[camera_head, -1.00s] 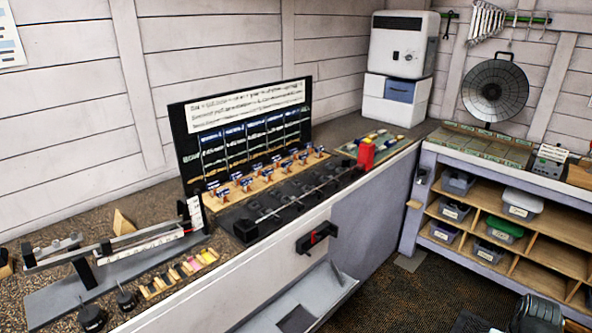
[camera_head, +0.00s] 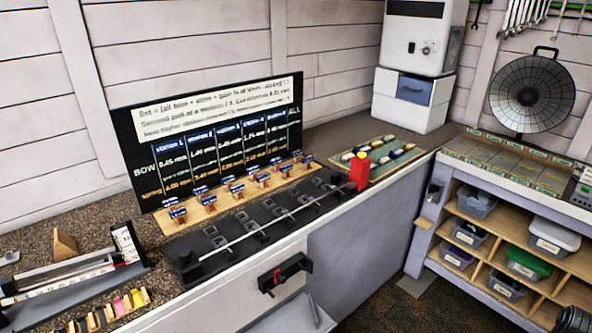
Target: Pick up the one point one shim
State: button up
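I cannot pick out the one point one shim by its marking; the small labels are too small to read. Small blue-and-white tagged pieces (camera_head: 237,189) stand in rows on a light wooden board (camera_head: 205,210) below the chalkboard. Several small coloured pieces, among them a pink one (camera_head: 119,305) and a yellow one (camera_head: 137,297), sit in a row at the lower left. More small pieces (camera_head: 400,151) lie on a green mat (camera_head: 377,170) at the bench's far end. My gripper is not in view.
A black fixture (camera_head: 190,264) with a long rod and a red block (camera_head: 359,172) runs along the bench's front edge. A chalkboard (camera_head: 220,140) stands behind. A balance scale (camera_head: 60,285) is at the left. A black clamp (camera_head: 285,272) juts from the bench front. Shelves hold bins (camera_head: 478,204).

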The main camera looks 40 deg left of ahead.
aim_at(263, 179)
jog(key=u, duration=0.05)
jog(key=i, duration=2.2)
jog(key=u, duration=4.4)
jog(key=i, duration=0.65)
jog(key=u, duration=0.05)
